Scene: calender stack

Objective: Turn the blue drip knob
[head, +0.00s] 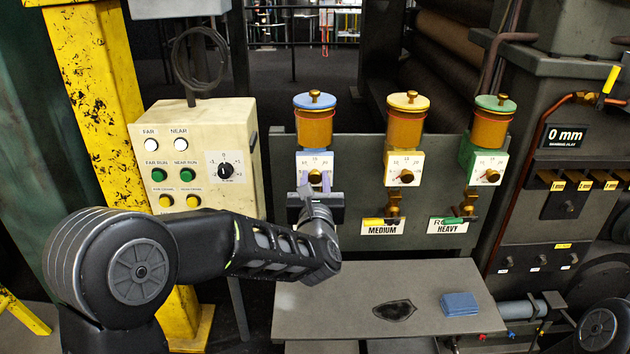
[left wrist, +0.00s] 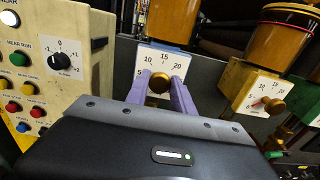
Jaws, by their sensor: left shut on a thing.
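The blue drip oiler (head: 314,126) has a blue lid and an amber glass body and hangs at the left of a row of oilers. Below its glass is a white dial (head: 314,158) with numbers, also seen in the left wrist view (left wrist: 163,60). The round brass blue drip knob (left wrist: 160,82) sits in front of this dial. My left gripper (head: 315,182) has its two lavender fingers on either side of the knob, shut on it. In the head view the fingers mostly hide the knob. My right gripper is not in view.
Yellow-lidded (head: 408,125) and green-lidded (head: 491,125) oilers hang to the right, with similar dials. A cream control box (head: 240,140) stands at left. A grey shelf (head: 345,310) below carries a folded blue cloth (head: 459,304) and a dark stain.

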